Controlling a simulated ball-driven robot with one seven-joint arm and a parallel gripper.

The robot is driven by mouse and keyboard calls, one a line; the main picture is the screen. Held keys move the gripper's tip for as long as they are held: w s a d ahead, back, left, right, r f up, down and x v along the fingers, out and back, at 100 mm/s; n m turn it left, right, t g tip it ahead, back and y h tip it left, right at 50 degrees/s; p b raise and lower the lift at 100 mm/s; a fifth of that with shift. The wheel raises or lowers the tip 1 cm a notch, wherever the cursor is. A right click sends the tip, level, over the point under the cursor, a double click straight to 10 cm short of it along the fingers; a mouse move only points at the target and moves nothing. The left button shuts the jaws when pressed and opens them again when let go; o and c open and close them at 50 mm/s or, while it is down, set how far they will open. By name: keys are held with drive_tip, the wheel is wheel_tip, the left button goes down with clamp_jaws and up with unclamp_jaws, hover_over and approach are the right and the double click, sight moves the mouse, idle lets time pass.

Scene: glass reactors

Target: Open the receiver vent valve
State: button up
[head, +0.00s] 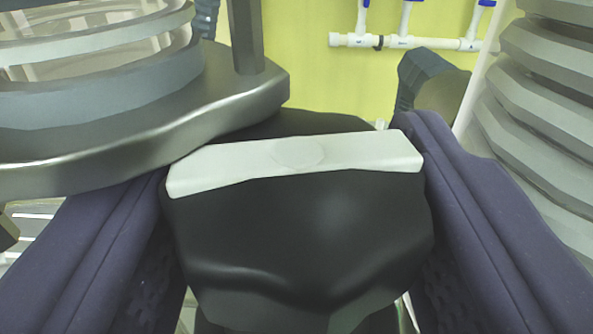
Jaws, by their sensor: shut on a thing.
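A white bar-shaped valve handle (295,156) lies across a black rounded body (305,235) in the middle of the head view. The bar is tilted slightly, with its right end higher in the picture. My gripper (298,180) has a dark purple finger on each side. The left finger meets the bar's left end and the right finger meets its right end. The gripper is shut on the handle. The lower part of the black body and whatever it joins are mostly hidden. No label on the valve can be read.
A grey metal flange (150,135) with a glass vessel above crowds the upper left, close over my left finger. A ribbed pale column (545,110) stands close on the right. White pipes with blue valves (400,41) run along the yellow-green wall behind.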

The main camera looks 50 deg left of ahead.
sight(376, 314)
drive_tip(key=n+g+y+b, duration=0.1)
drive_tip(key=g, duration=0.1)
drive_tip(key=n+g+y+b, duration=0.1)
drive_tip(key=n+g, duration=0.1)
drive_tip(key=shift+w+f+y, duration=0.1)
drive_tip(key=shift+f+y, duration=0.1)
drive_tip(key=shift+y, duration=0.1)
drive_tip(key=shift+r+n+g+y+b, duration=0.2)
drive_tip(key=shift+n+g+y+b, duration=0.3)
drive_tip(key=shift+n+g, duration=1.25)
drive_tip(key=shift+s+m+g, duration=0.2)
drive_tip(key=shift+m+g, duration=0.05)
drive_tip(key=shift+g, duration=0.2)
drive_tip(key=o, duration=0.7)
drive_tip(key=d, duration=0.5)
drive_tip(key=s+d, duration=0.1)
drive_tip(key=d, duration=0.1)
drive_tip(key=shift+s+d, duration=0.1)
drive_tip(key=shift+d, duration=0.25)
